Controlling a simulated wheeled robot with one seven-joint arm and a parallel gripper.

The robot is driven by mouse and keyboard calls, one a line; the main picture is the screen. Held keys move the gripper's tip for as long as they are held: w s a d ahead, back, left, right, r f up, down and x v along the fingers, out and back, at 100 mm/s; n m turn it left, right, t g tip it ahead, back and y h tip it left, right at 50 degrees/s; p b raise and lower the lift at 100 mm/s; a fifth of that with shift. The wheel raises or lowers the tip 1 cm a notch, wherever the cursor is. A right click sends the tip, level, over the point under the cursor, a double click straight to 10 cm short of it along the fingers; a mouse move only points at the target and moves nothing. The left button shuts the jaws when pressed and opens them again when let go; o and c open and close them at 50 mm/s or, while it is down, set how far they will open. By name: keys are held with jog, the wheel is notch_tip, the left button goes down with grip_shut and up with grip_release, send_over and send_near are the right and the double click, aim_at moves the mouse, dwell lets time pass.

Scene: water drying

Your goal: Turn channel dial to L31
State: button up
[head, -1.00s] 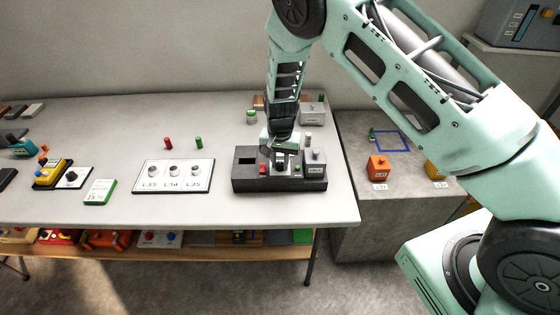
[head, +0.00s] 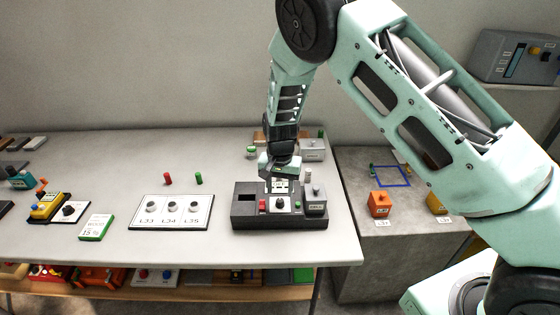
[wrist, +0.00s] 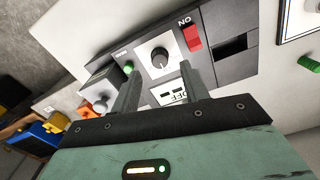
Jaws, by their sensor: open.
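The channel dial (head: 280,203) is a round black knob on a light panel in the dark grey station on the table. In the wrist view the dial (wrist: 160,58) has a pale pointer mark, with small tick marks around it. No L31 label is readable. My gripper (head: 280,186) is above the station, just behind the dial in the head view. Its two fingers (wrist: 159,70) are apart and empty, pointing toward the dial from either side in the wrist view. I cannot tell whether they touch the panel.
A red switch (wrist: 191,38) and a green button (wrist: 128,68) flank the dial. A grey box (head: 315,202) sits at the station's right. A white board (head: 171,228) with several knobs lies to the left. Red (head: 168,178) and green (head: 199,178) pegs stand behind it.

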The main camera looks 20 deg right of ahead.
aim_at(280, 200)
notch_tip(280, 200, up, 13)
jog(key=b, duration=0.1)
jog(key=shift+b, duration=0.35)
jog(key=shift+r, duration=0.1)
jog(key=s+a+r+n+y, duration=0.1)
jog(key=s+a+r+n, duration=0.25)
jog(key=s, duration=0.55)
jog(key=s+a+r+n, duration=0.3)
jog(key=s+a+n, duration=0.15)
jog(key=s, duration=0.55)
jog(key=s+d+n, duration=0.1)
jog(key=s+n, duration=0.5)
jog(key=s, duration=0.9)
jog(key=shift+d+r, duration=0.3)
jog(key=shift+r, duration=0.05)
